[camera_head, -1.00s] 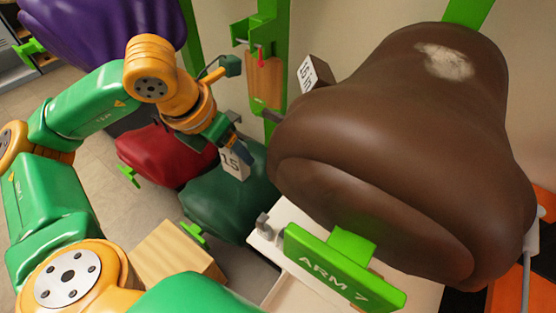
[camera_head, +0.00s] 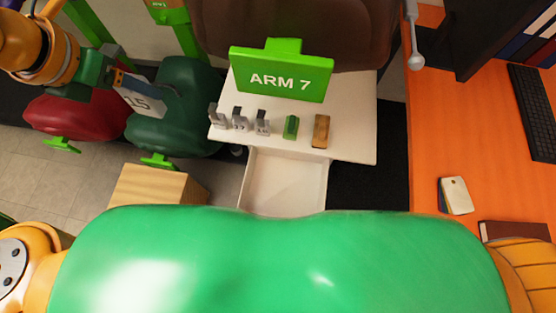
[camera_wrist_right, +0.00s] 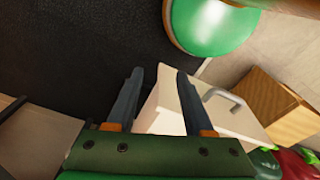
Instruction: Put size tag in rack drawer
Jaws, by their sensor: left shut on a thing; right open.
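The size tag (camera_head: 142,103), white and marked 15, is held up at the left in the head view. My left gripper (camera_head: 121,82) is shut on its upper edge, in front of a green saddle. The rack drawer (camera_head: 285,182) is pulled open below the white rack top (camera_head: 345,141), and the part I see inside is empty.
Several small grey, green and wooden pieces (camera_head: 263,122) stand on the rack top under the ARM 7 sign (camera_head: 283,76). A wooden block (camera_head: 152,187) stands left of the drawer. An orange desk (camera_head: 431,142) is at the right.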

